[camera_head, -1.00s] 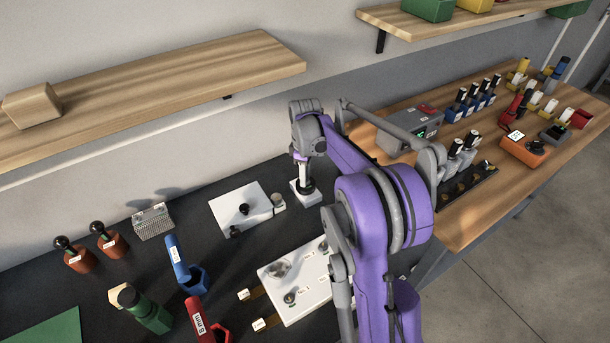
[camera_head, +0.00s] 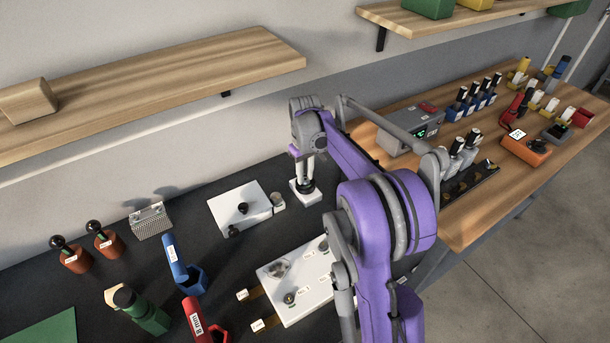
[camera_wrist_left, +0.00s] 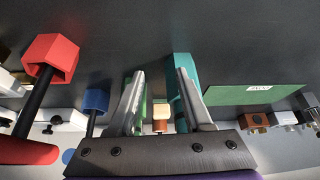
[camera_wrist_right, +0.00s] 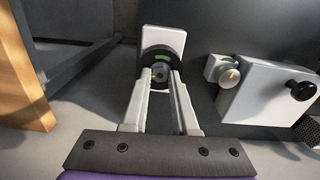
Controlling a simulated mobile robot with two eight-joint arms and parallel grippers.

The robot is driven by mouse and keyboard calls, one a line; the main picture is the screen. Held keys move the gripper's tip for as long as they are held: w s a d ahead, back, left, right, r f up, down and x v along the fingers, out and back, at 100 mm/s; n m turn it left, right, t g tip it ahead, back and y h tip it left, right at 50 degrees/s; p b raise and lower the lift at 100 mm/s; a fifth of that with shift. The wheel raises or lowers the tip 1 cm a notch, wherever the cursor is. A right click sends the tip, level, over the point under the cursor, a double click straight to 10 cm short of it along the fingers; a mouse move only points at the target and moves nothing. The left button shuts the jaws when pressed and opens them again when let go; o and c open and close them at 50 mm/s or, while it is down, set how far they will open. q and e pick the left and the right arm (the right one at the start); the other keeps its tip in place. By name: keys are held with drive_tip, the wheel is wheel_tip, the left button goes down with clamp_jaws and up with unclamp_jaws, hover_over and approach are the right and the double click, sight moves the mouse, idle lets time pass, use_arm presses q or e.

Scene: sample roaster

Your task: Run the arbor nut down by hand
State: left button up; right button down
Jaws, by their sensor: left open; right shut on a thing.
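The arbor stands on a small white base (camera_head: 307,198) at the back of the dark bench. Its dark round flange (camera_wrist_right: 161,58) carries a green mark in the right wrist view. My right gripper (camera_head: 304,178) points straight down over it. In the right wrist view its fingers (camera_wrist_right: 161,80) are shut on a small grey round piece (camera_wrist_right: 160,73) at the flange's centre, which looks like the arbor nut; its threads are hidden. My left gripper (camera_wrist_left: 160,88) shows only in its wrist view, open, with a tan-topped green thing beyond its fingers.
A white plate with black knobs (camera_head: 240,208) lies left of the arbor, and a white fixture board (camera_head: 300,280) in front. A wooden shelf (camera_head: 160,75) overhangs the bench.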

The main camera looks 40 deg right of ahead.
sight(306, 178)
drive_tip(key=m, duration=0.4)
drive_tip(key=shift+d+m, duration=0.1)
drive_tip(key=shift+m, duration=0.2)
drive_tip(key=shift+m+b, duration=0.45)
drive_tip(key=shift+m, duration=1.85)
drive_tip(key=c, duration=0.7)
unclamp_jaws()
wheel_tip(306, 178, up, 8)
drive_tip(key=shift+f, duration=0.2)
